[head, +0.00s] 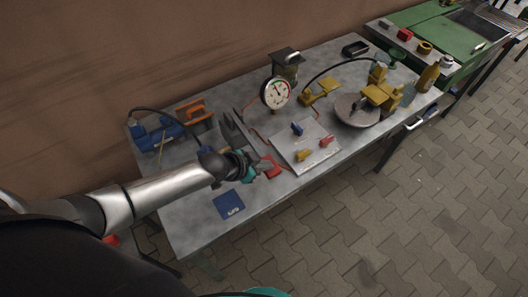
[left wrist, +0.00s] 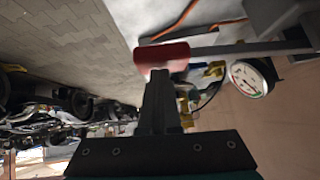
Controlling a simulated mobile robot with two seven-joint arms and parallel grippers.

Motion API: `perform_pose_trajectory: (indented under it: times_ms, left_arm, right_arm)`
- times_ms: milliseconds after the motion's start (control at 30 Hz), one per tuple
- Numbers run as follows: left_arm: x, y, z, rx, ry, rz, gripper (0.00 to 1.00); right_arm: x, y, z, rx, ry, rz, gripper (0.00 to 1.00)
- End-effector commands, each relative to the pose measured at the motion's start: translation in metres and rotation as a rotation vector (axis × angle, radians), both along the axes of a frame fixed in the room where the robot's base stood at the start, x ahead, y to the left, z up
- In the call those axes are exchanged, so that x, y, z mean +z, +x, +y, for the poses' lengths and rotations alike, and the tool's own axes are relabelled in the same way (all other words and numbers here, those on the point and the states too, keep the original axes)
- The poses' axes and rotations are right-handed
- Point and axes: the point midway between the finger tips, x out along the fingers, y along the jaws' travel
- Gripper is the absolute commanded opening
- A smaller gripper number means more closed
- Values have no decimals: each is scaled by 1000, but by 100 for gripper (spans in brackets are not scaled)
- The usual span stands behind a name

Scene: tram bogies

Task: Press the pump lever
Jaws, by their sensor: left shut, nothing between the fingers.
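The pump lever is a long grey bar with a red grip at its end. The red grip (head: 271,168) lies near the front edge of the workbench in the head view. In the left wrist view the red grip (left wrist: 162,55) sits just beyond the fingertips, with the grey bar (left wrist: 235,48) running right from it. My left gripper (head: 257,172) is shut and empty, right beside the grip; its closed fingers (left wrist: 158,82) point at the grip and overlap its lower edge. I cannot tell whether they touch it. My right gripper is not in view.
A round dial gauge (head: 277,93) stands behind the lever. A pale plate (head: 305,155) with small coloured handles lies to the right. A blue device (head: 155,133) stands at the back left, a blue pad (head: 228,205) near the front edge. The grey workbench (head: 190,225) is bare at front left.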

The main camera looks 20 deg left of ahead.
Motion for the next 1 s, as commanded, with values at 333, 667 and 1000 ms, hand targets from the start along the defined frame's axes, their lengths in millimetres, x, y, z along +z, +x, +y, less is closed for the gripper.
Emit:
perform_pose_trajectory:
  times_ms: [333, 667, 1000]
  left_arm:
    - [-45, -1, 2, -1, 1, 8, 0]
    - [-60, -1, 3, -1, 2, 13, 0]
    - [-64, -4, 3, -1, 3, 21, 0]
  right_arm:
    - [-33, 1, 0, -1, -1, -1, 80]
    - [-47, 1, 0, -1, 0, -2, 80]
    - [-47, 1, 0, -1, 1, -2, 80]
